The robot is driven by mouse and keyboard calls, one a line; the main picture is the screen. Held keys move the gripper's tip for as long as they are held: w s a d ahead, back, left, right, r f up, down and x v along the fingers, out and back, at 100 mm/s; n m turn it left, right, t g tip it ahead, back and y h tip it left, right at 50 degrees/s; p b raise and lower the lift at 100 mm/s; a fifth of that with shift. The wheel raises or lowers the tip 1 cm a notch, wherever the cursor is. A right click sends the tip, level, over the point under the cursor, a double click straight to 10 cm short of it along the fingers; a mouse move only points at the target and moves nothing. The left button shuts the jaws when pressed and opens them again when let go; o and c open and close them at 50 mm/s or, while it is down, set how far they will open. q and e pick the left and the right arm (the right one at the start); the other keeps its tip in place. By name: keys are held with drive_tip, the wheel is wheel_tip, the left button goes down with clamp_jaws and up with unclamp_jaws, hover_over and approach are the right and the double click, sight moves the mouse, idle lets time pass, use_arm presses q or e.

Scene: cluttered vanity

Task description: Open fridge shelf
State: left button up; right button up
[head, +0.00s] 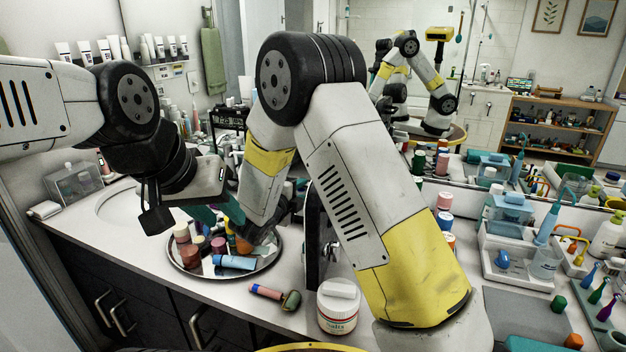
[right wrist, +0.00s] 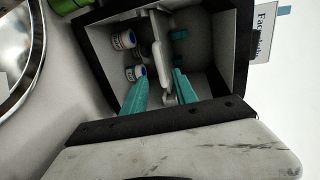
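The small fridge is an open dark-edged box with a grey inside (right wrist: 212,62) in the right wrist view. In the head view its dark side (head: 313,235) is mostly hidden behind my right arm. Inside are a pale upright shelf-like piece (right wrist: 160,45) and two small white-capped jars (right wrist: 123,40). My right gripper (right wrist: 160,82) is open, its teal fingers reaching into the box on either side of the pale piece's lower end. Contact is unclear. In the head view the right gripper is hidden.
A round mirrored tray (head: 188,278) with several bottles is left of the fridge. A white organizer (head: 505,262) and many small items crowd the right. A mirror is behind.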

drive_tip(key=x, duration=0.7)
drive_tip(key=shift+w+d, duration=0.15)
drive_tip(key=shift+w, duration=0.15)
clamp_jaws()
drive_tip(key=shift+s+f, duration=0.15)
drive_tip(key=shift+f, duration=0.1)
idle(0.9)
